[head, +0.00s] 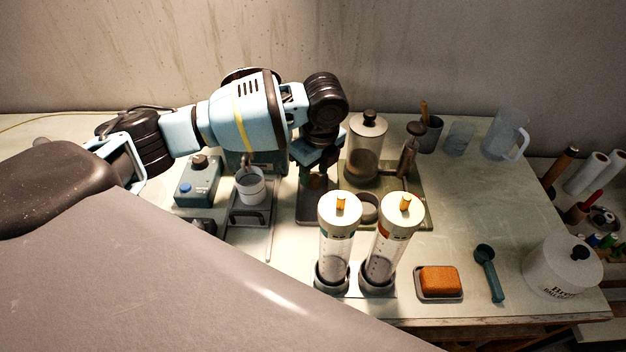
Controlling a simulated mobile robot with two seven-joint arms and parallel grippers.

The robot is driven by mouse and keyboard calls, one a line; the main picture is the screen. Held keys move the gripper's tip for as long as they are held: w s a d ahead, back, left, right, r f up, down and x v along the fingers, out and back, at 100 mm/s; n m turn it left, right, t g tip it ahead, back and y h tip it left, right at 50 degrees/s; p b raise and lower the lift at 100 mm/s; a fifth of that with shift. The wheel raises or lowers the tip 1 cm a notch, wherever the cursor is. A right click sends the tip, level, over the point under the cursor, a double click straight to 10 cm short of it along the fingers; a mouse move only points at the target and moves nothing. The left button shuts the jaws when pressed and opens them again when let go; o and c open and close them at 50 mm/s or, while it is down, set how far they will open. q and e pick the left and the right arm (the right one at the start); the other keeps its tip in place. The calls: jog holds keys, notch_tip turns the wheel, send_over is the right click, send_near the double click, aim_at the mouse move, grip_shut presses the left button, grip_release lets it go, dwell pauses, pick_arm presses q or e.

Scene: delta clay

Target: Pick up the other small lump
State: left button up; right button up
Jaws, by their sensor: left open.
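My left gripper (314,172) reaches in from the left and points down over a dark brown board (316,212) near the middle of the table. Its jaws are open, but the fingertips are small and partly hidden by the wrist. I cannot make out a small lump with certainty; the area under the gripper is in shadow and partly covered by the gripper and a clear cylinder. My right gripper is not in view.
Two white-capped clear cylinders (335,240) (387,245) stand just in front of the gripper. A lidded jar (366,150) stands close to its right. A white cup (250,187) and a blue-buttoned box (197,183) are left. An orange sponge (438,280) lies front right.

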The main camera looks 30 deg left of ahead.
pick_arm(q)
notch_tip(320, 180, down, 2)
jog(key=shift+a+f, duration=0.1)
jog(key=shift+a, duration=0.05)
jog(key=shift+c, duration=0.8)
jog(key=c, duration=0.5)
jog(key=shift+o, duration=0.2)
notch_tip(320, 180, up, 10)
